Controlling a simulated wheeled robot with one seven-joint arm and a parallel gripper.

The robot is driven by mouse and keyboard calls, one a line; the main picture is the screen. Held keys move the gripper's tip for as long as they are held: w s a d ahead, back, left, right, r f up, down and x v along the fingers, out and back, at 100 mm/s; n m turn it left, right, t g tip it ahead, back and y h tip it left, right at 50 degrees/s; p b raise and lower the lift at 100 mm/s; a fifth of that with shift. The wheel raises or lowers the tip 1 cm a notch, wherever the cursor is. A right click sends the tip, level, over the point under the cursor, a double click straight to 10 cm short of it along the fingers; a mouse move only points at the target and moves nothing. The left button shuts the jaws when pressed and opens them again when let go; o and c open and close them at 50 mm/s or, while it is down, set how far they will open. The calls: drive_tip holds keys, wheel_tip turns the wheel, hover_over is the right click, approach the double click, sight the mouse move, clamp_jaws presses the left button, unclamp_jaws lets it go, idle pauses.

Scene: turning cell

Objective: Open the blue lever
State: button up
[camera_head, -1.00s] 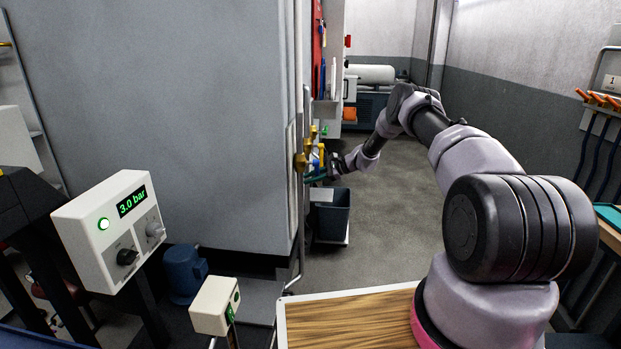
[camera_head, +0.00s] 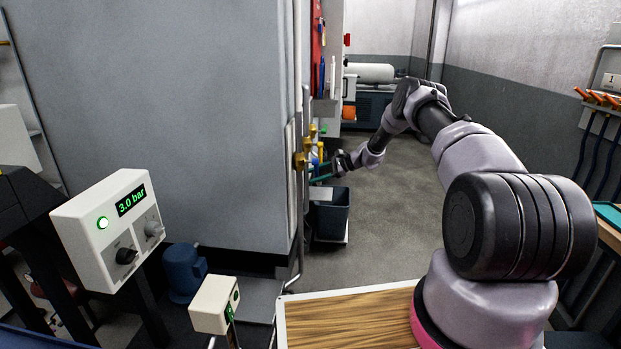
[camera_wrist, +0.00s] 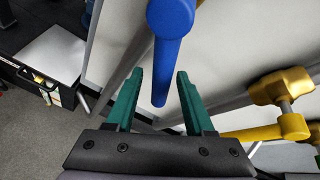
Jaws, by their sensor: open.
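The blue lever (camera_wrist: 171,40) hangs down at the top middle of the wrist view. Its rounded lower end lies, in the picture, between the two green fingers of my gripper (camera_wrist: 160,84). The fingers are apart, with clear gaps on both sides of the lever; I cannot tell its depth relative to them. In the head view the lever (camera_head: 316,162) is small, on the side of the grey cabinet, with my gripper (camera_head: 318,171) close to it.
A yellow lever (camera_wrist: 265,132) with a brass valve body (camera_wrist: 281,87) is right of the blue one in the wrist view. The grey cabinet (camera_head: 200,110) stands left of my arm. A dark bin (camera_head: 330,214) stands below the levers. Open floor (camera_head: 390,215) lies to the right.

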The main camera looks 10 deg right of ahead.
drive_tip(key=v, duration=0.8)
drive_tip(key=shift+d, duration=0.25)
drive_tip(key=shift+s+r, duration=0.1)
